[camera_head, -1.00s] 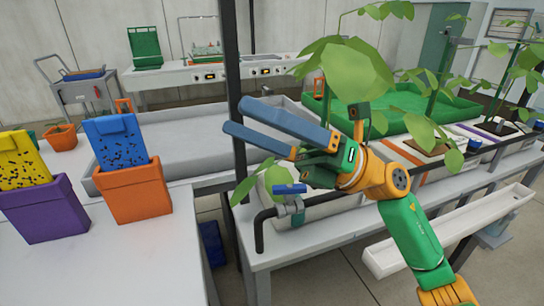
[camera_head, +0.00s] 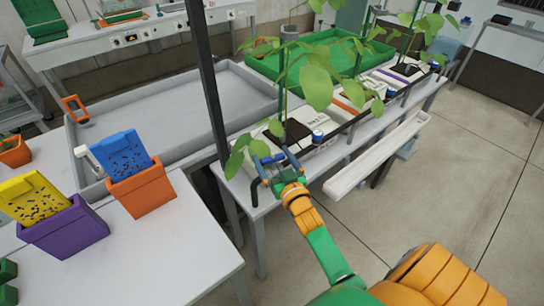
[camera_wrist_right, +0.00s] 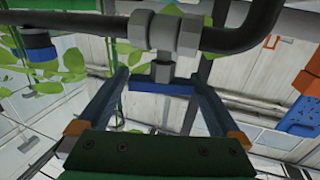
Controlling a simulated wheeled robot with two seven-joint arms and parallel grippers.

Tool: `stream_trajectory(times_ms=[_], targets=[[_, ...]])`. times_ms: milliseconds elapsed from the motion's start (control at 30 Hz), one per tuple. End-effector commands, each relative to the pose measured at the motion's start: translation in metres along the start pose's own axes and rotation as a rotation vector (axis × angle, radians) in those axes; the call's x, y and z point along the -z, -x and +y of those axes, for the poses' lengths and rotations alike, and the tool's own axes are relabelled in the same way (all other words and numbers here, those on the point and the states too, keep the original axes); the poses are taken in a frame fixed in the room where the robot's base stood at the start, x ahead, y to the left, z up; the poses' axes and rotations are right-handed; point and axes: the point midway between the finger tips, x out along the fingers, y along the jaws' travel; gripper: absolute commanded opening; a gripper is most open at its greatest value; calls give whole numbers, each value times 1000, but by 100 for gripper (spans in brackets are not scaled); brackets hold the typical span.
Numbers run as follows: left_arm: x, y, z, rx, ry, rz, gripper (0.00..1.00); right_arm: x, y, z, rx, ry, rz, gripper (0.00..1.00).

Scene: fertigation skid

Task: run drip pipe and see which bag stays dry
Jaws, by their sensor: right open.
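My right gripper (camera_head: 271,157) is at the near left end of the black drip pipe (camera_head: 335,134), its blue fingers spread apart. In the right wrist view a grey valve (camera_wrist_right: 161,35) sits on the pipe (camera_wrist_right: 85,27), with a blue handle (camera_wrist_right: 161,88) below it. White grow bags with plants line the bench: a near one (camera_head: 322,146), an orange-striped one (camera_head: 348,103) and a purple-striped one (camera_head: 389,77). I cannot tell whether any are wet. My left gripper is out of view.
A white gutter (camera_head: 375,155) runs along the bench front. A dark post (camera_head: 205,75) stands left of the gripper. Orange (camera_head: 142,192) and purple (camera_head: 62,229) bins hold spotted blue and yellow cards on the left table. Floor at right is clear.

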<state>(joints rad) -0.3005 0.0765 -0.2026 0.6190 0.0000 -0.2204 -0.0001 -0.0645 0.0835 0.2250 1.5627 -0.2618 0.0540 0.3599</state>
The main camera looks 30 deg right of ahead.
Motion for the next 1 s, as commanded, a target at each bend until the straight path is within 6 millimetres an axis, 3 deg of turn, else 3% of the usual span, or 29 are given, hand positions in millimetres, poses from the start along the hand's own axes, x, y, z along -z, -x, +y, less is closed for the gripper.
stream_trajectory(times_ms=[167, 267, 433, 1000], targets=[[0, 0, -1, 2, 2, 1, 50, 0, -1, 0, 1, 1, 1, 100], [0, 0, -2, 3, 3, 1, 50, 1, -1, 0, 1, 2, 1, 78], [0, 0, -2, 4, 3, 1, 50, 1, 0, 0, 1, 2, 1, 32], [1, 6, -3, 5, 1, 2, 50, 1, -1, 0, 128, 3, 3, 32]])
